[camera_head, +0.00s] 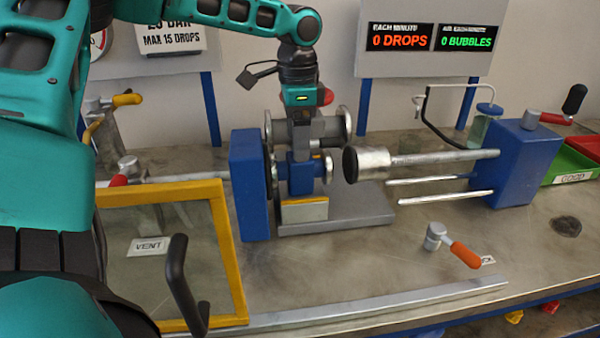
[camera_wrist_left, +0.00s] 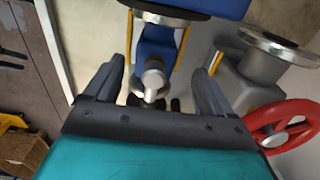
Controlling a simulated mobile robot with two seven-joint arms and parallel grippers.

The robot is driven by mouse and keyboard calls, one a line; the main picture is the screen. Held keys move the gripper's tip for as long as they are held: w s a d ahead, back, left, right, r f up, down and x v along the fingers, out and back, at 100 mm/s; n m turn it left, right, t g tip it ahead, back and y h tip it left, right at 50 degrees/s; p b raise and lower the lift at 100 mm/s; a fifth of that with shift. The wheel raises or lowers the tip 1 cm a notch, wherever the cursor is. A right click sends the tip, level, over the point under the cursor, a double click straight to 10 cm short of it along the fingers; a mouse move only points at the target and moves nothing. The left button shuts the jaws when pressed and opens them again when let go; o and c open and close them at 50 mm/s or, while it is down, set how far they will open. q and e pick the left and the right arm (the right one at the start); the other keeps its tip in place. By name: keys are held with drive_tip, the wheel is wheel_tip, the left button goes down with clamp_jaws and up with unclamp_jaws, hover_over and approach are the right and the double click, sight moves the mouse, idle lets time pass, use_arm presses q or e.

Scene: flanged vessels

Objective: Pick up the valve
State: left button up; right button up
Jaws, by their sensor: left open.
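The blue valve (camera_head: 300,178), a small blue body with metal flanges, sits on a grey stand, just right of a tall blue block. It also shows in the left wrist view (camera_wrist_left: 154,48), with a grey round-ended stem (camera_wrist_left: 152,78) facing the camera. My left gripper (camera_head: 303,146) points down from above at the valve. In the left wrist view my left gripper (camera_wrist_left: 158,72) is open, one finger on each side of the stem. I cannot tell whether the fingers touch it. My right gripper is not in view.
A red handwheel (camera_wrist_left: 285,126) and metal flanges stand close beside the gripper. A clamp rod with a dark-ended cylinder (camera_head: 372,163) points at the valve from the right blue block (camera_head: 522,165). A yellow-framed window (camera_head: 232,255) stands left. An orange-handled lever (camera_head: 464,254) is at front.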

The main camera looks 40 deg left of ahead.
sight(300, 171)
use_arm(q)
drive_tip(key=f, duration=0.5)
drive_tip(key=shift+d+f, duration=0.2)
drive_tip(key=shift+d, duration=0.2)
clamp_jaws()
drive_tip(key=shift+r, duration=0.1)
idle(0.4)
